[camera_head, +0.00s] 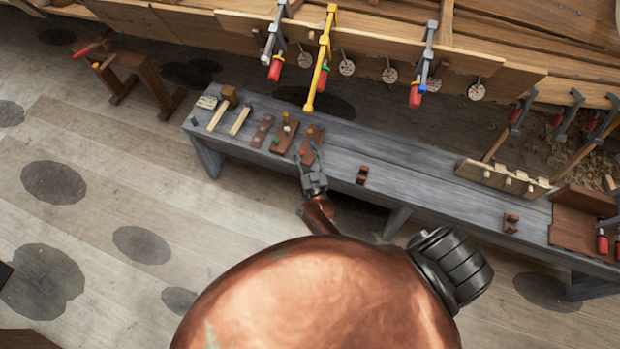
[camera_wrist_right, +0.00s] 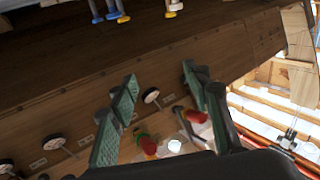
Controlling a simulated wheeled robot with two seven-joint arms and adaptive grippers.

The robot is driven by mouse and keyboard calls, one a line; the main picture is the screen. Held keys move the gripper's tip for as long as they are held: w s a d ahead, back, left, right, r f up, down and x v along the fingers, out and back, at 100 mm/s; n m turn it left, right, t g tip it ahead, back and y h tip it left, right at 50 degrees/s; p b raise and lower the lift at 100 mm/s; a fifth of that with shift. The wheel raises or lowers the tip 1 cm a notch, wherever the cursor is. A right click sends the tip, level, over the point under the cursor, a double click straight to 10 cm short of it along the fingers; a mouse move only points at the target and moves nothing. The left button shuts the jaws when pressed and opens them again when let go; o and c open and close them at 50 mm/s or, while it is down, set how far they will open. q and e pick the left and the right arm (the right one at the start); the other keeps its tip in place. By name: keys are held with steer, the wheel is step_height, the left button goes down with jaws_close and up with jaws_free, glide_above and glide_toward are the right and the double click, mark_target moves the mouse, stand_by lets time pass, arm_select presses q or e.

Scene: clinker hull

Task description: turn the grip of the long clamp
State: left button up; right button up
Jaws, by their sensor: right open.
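The long clamp (camera_head: 325,50) is yellow and hangs on the hull's plank edge in the head view. Its red grip (camera_head: 322,80) shows beside the yellow bar, with a green spot above it. My right gripper (camera_head: 309,160) is open, over the bench's front part and well below the clamp in the picture, apart from it. In the wrist view its two fingers (camera_wrist_right: 162,108) stand wide apart with nothing held. Red pieces, one with green by it, show beyond them; I cannot tell which is the clamp's grip. My left gripper is not in view.
Grey clamps with red grips (camera_head: 272,45) (camera_head: 424,65) hang on either side. Round wooden discs (camera_head: 347,67) hang along the hull. The grey bench (camera_head: 400,165) carries a mallet (camera_head: 223,108), brown blocks (camera_head: 312,140) and a slotted rack (camera_head: 500,178). Floor at left is mostly clear.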

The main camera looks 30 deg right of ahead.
steer(key=s+a+f+n+g+y, duration=0.2)
steer(key=s+f, duration=0.4)
steer(key=f, duration=0.5)
steer(key=shift+s+f+g+y, duration=0.25)
steer(key=shift+s+g+y, duration=0.05)
steer(key=shift+y, duration=0.3)
stand_by(0.6)
steer(key=s+f+n+g+y, duration=0.2)
steer(key=s+f+g, duration=0.5)
steer(key=s+f, duration=1.5)
steer(key=s+d+f+g, duration=0.1)
steer(key=s+g, duration=0.1)
steer(key=s, duration=0.9)
steer(key=s+d+f+g, duration=0.2)
steer(key=s+g, duration=0.1)
steer(key=s, duration=0.8)
steer(key=s+d+f+g+p, duration=0.1)
steer(key=s+f+g, duration=0.1)
steer(key=s, duration=1)
steer(key=shift+d+g, duration=0.3)
